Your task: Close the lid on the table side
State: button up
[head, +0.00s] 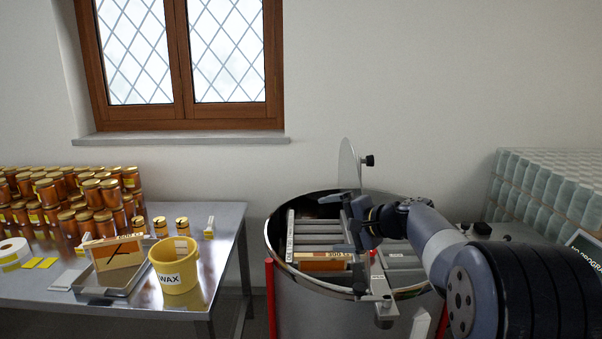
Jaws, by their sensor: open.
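A steel drum (283,250) stands right of the table, its left half open at the top. A clear lid (347,170) stands upright above the drum, seen nearly edge-on, with a black knob (368,161) on its right face. My gripper (338,222) is over the drum, below the knob, pointing left. Its jaws are open and apart, with nothing seen between them. My wrist and arm hide part of the drum's right half, so I cannot tell how that side is covered.
A frame (325,260) with a label and grey bars sit inside the drum. The steel table (225,237) at left holds several jars, a yellow wax bucket (176,268) and a tray (137,286). Stacked empty jars (550,190) stand at right.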

aim_at(349, 178)
jog(key=u, duration=1.1)
jog(key=i+u, duration=0.1)
jog(key=i, duration=0.85)
jog(key=i+j, duration=0.1)
jog(key=k+j+u, duration=0.1)
jog(key=u, duration=0.1)
